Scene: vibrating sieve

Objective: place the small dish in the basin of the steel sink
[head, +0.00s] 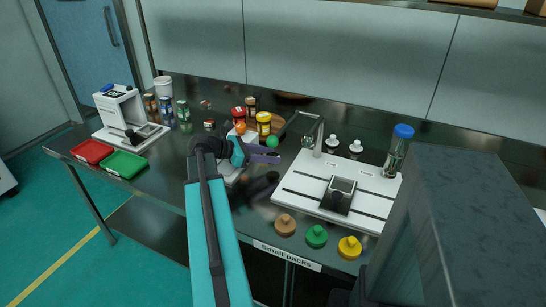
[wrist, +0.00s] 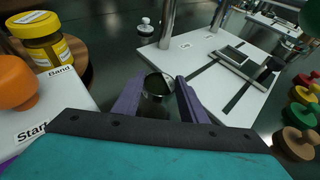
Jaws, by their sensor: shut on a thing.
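My gripper (head: 264,154) reaches over the steel bench, left of a white plate device; its purple fingers also show in the wrist view (wrist: 160,86). They are shut on the small dish (wrist: 157,90), a round, dark, shiny metal vessel, with one finger on each side. The dish is held upright or nearly so; I cannot tell its height above the bench. In the head view I cannot make out the dish. I cannot make out the basin of the steel sink in either view.
The white plate device (head: 304,198) stands right of my gripper. Green (head: 317,237) and yellow knobs line the front edge. A blue-capped bottle (head: 398,148) stands at the right. Jars (head: 263,124) stand behind my gripper. Red (head: 91,152) and green trays lie at the left.

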